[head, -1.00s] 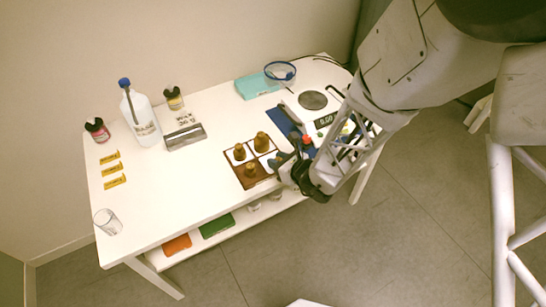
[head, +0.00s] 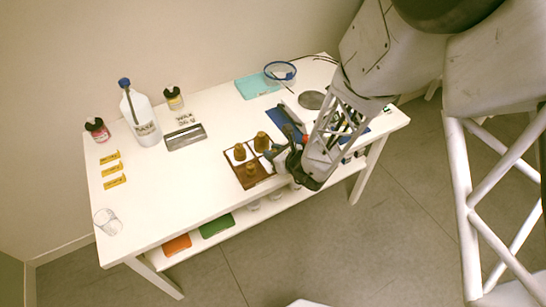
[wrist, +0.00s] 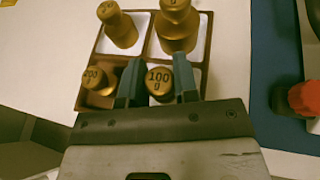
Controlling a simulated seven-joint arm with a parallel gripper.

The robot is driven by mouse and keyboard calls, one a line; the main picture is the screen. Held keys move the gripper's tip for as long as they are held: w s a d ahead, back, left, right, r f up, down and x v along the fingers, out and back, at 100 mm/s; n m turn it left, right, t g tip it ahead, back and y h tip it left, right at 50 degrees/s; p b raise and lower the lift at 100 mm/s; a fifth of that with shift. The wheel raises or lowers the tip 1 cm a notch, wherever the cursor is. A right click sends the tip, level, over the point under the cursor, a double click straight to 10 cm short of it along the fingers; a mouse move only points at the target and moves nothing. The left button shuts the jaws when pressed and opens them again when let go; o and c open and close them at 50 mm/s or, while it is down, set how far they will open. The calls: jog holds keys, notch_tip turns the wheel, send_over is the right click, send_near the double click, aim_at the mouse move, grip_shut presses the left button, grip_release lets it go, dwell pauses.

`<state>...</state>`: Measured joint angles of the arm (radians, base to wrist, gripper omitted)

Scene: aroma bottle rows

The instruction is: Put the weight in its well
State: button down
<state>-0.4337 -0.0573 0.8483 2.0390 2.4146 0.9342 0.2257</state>
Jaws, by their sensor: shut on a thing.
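A brass weight (wrist: 158,82) marked 100 g is between the fingers of my gripper (wrist: 158,84) in the wrist view. My gripper is shut on it, over the near right well of the brown weight tray (wrist: 203,50). Whether its base touches the well floor cannot be told. In the head view my gripper (head: 279,156) is at the right side of the tray (head: 239,174) and hides the held weight. Three other brass weights stand in the tray: far left (wrist: 120,30), far right (wrist: 177,28) and near left (wrist: 97,80), the last marked 200 g.
A red cap (wrist: 305,98) lies right of the tray, on or above a dark blue surface (wrist: 272,70). A metal block (head: 185,137), white bottle (head: 145,122), small bottles and an empty glass (head: 108,221) stand farther left. The table between glass and tray is clear.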

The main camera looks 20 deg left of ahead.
jog(key=shift+f, duration=1.2)
jog(key=shift+f, duration=0.15)
jog(key=c, duration=1.1)
grip_release()
jog(key=shift+c, duration=0.2)
jog(key=shift+r, duration=0.2)
jog(key=v, duration=1.2)
jog(key=shift+r, duration=0.1)
